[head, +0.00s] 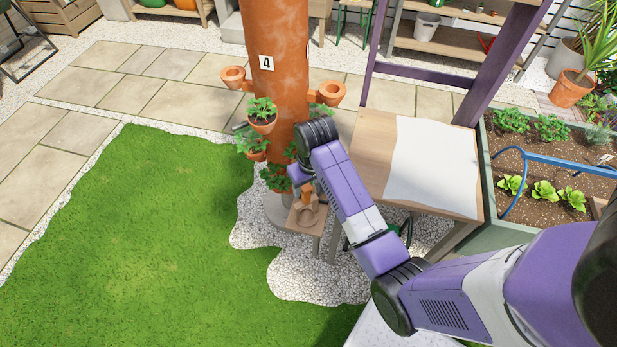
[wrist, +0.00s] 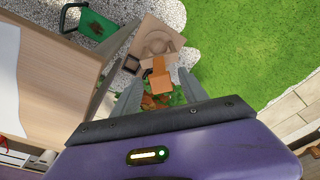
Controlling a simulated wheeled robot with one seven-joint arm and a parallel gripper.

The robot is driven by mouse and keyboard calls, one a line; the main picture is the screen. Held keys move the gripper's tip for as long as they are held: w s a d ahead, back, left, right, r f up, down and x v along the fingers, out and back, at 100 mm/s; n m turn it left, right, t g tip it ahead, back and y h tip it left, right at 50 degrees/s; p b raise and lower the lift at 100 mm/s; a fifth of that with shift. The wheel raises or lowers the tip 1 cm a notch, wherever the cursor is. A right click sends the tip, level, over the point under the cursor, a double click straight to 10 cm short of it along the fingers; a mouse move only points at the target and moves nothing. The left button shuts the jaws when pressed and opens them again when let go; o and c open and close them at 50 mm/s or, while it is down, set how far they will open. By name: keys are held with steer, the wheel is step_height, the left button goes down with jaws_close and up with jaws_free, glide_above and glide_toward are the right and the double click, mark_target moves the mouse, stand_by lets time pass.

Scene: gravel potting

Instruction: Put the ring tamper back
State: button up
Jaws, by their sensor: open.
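The ring tamper (head: 307,198), with an orange-brown handle, is at a small wooden stand (head: 297,222) beside the terracotta column in the head view. In the wrist view its orange handle (wrist: 158,64) shows between my fingers, over the wooden top (wrist: 180,42) with its round raised shape. My gripper (wrist: 161,82) is open, one grey finger on each side of the handle. I cannot tell whether the fingers touch it. In the head view my gripper (head: 303,183) is at the stand, partly hidden by my arm.
The terracotta column (head: 275,60) carries several planted pots close to my gripper. A wooden table (head: 376,175) with a white sheet (head: 435,165) stands to the right, near my arm. A green item (wrist: 95,27) lies by the stand. Open lawn (head: 150,240) spreads left.

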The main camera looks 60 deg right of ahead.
step_height(320, 180, up, 5)
steer(key=s+a+f+n+t+h, duration=0.1)
steer(key=s+a+f+n+t, duration=0.15)
steer(key=s+a, duration=0.3)
steer(key=s+a+f+n+t+h, duration=0.1)
steer(key=s+a+f+t, duration=0.1)
steer(key=s+a+t, duration=0.3)
steer(key=s+a+r+t+y, duration=0.1)
steer(key=s+a+r+t, duration=0.1)
steer(key=r, duration=0.5)
steer(key=s+a+r+n+t+y, duration=0.1)
steer(key=s+a+r+t, duration=0.1)
steer(key=s+a+r, duration=0.2)
steer(key=s+a+r+t, duration=0.2)
steer(key=s+a+r, duration=0.1)
steer(key=s+r, duration=0.4)
step_height(320, 180, up, 4)
steer(key=shift+s+a+f+y, duration=0.25)
steer(key=shift+s+a+y, duration=0.15)
steer(key=shift+n, duration=0.25)
step_height(320, 180, down, 3)
steer(key=b, duration=0.2)
steer(key=shift+r+b, duration=0.2)
steer(key=shift+b, duration=0.15)
